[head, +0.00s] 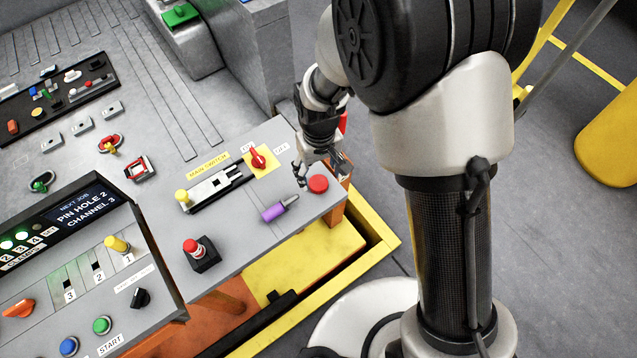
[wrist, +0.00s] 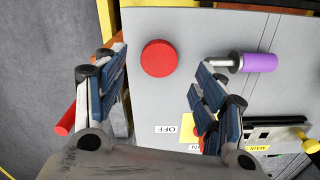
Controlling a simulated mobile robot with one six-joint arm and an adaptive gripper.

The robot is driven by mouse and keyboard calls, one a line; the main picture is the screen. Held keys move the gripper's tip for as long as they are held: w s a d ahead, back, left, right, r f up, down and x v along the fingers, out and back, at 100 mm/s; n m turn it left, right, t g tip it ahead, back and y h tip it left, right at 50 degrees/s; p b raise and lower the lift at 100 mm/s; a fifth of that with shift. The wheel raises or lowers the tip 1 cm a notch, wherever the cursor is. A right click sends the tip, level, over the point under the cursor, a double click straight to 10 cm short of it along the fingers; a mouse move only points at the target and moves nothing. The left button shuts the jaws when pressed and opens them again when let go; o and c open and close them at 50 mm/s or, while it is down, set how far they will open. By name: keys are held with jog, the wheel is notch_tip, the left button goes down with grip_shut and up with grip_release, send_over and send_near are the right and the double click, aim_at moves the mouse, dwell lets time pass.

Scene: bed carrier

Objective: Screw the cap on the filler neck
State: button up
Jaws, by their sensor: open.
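A round red cap (head: 318,184) sits near the corner of the grey panel top; in the wrist view it is a plain red disc (wrist: 158,58). No separate filler neck can be made out; whether one is under the disc is hidden. My gripper (head: 322,168) is over the panel corner close to the red cap. In the wrist view my gripper (wrist: 163,64) is open, its blue-padded fingers wide apart, with the cap showing between and beyond the fingertips. Nothing is held. Contact with the cap cannot be seen.
A purple-handled piece (head: 273,212) with a grey end lies just left of the cap. The red main switch (head: 258,158) on its yellow plate is close behind. A red push button (head: 200,250) stands farther left. The panel's edge drops off beside the cap.

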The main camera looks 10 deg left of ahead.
aim_at(319, 184)
notch_tip(319, 184, down, 5)
jog(key=shift+f+b, duration=0.1)
jog(key=shift+b, duration=0.85)
jog(key=shift+c, duration=0.3)
jog(key=c, duration=0.8)
